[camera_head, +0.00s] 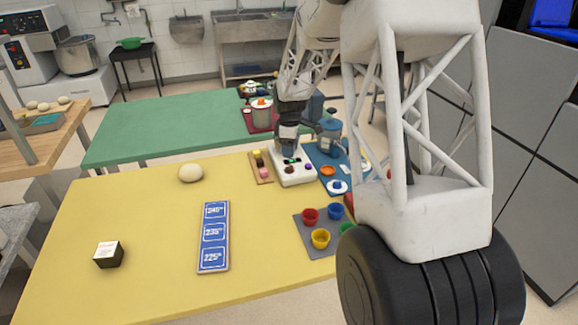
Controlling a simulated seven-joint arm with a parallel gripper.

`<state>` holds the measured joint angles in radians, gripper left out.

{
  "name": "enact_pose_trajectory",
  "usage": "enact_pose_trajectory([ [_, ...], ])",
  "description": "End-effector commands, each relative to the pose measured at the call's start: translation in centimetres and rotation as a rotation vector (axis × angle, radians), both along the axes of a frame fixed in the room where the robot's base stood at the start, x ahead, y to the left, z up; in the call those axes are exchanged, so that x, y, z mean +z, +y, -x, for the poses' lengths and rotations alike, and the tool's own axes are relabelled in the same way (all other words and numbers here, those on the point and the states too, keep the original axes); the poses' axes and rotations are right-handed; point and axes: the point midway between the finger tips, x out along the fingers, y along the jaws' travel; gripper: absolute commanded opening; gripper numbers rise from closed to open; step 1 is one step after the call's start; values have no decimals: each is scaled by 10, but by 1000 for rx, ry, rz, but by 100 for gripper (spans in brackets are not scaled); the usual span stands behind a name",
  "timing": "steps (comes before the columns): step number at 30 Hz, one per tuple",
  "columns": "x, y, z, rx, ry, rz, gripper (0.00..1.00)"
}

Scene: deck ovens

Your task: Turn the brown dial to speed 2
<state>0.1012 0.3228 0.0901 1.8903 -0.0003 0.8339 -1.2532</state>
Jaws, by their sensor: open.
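A white device (298,179) stands at the far right part of the yellow table. It has several small coloured controls on top. A dark reddish-brown control (289,169), perhaps the brown dial, shows near its front left, and a purple one (308,167) sits to its right. My gripper (288,153) is open and points down over the back left of the device, close to the controls. It hides part of the device's top. I cannot tell whether it touches a dial, and the speed marks are too small to read.
A board with coloured pieces (262,168) lies just left of the device. A blue tray (322,157) with a blue pitcher (328,135) is on the right. A grey tray (306,236) holds coloured cups in front. The yellow table (145,225) has free room at left.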

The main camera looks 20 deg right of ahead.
Motion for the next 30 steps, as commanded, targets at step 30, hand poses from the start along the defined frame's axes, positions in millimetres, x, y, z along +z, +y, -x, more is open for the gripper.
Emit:
enact_pose_trajectory([
  [30, -43, -2, -9, 26, 6, -1, 61],
])
